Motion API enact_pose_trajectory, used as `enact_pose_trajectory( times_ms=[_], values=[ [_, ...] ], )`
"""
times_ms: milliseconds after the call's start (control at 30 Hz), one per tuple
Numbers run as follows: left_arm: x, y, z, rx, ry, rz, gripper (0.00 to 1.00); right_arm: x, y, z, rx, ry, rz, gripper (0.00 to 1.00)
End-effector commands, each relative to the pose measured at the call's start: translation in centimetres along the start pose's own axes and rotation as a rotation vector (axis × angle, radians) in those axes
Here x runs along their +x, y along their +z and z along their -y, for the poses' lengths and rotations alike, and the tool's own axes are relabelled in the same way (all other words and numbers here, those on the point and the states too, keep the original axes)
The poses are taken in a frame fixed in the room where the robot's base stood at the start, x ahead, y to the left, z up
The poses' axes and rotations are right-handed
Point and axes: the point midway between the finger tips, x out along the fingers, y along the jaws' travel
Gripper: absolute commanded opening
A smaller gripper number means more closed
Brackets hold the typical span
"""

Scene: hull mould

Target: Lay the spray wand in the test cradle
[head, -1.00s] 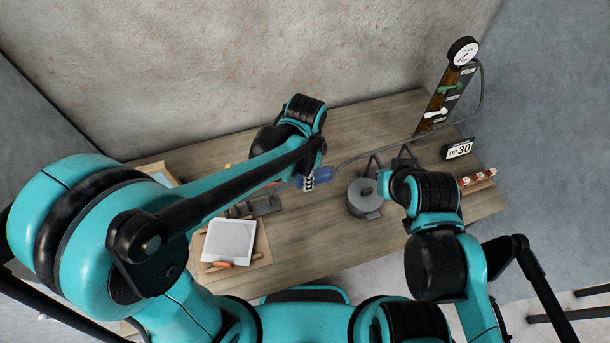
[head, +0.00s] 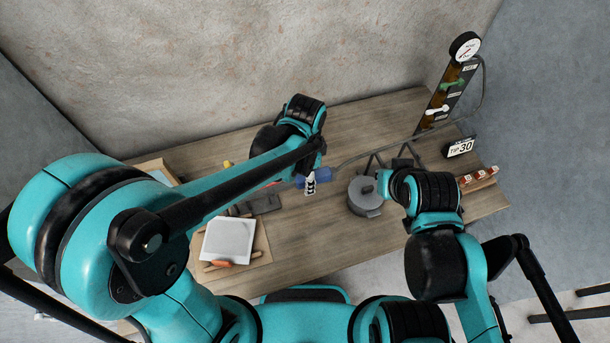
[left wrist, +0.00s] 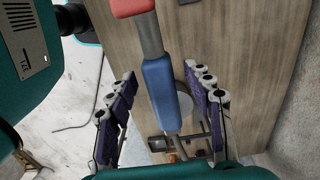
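The spray wand has a blue grip (left wrist: 162,92), a grey section and a red end (left wrist: 132,6) in the left wrist view. In the head view its blue part (head: 322,176) shows beside my left gripper (head: 310,184). In the left wrist view my left gripper (left wrist: 160,122) is open, with purple-padded fingers on both sides of the grip and gaps between. A dark frame (head: 374,160) behind the pot may be the test cradle; I cannot tell for sure.
A grey lidded pot (head: 366,196) stands on the wooden table (head: 300,240). A hose (head: 360,153) runs toward the gauge board (head: 442,100). A "TIP 30" sign (head: 460,148) stands at right. A white-topped tray (head: 228,240) lies at front left.

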Motion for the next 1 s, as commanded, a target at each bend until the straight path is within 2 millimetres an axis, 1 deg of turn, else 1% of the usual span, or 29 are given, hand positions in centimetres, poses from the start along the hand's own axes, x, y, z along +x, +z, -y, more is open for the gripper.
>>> enact_pose_trajectory(
  times_ms=[167, 267, 367, 600, 700, 833, 1000],
  values=[
    [-0.1, 0.0, 0.0, 0.000, 0.000, -0.001, 0.51, 0.0, 0.0, 0.0, 0.000, 0.000, 0.000, 0.00],
    [-0.7, 0.0, 0.0, 0.000, 0.000, -0.001, 0.51, 0.0, 0.0, 0.0, 0.000, 0.000, 0.000, 0.00],
    [-2.2, 0.0, 0.0, 0.000, 0.000, -0.001, 0.51, 0.0, 0.0, 0.0, 0.000, 0.000, 0.000, 0.00],
    [-7.4, 0.0, 0.0, 0.000, 0.000, 0.000, 0.51, 0.0, 0.0, 0.0, 0.000, 0.000, 0.000, 0.00],
    [-9.3, 0.0, 0.0, 0.000, 0.000, 0.000, 0.51, 0.0, 0.0, 0.0, 0.000, 0.000, 0.000, 0.00],
    [-11.1, 0.0, 0.0, 0.000, 0.000, 0.000, 0.51, 0.0, 0.0, 0.0, 0.000, 0.000, 0.000, 0.00],
    [-12.0, 0.0, 0.0, 0.000, 0.000, 0.000, 0.51, 0.0, 0.0, 0.0, 0.000, 0.000, 0.000, 0.00]
  ],
)
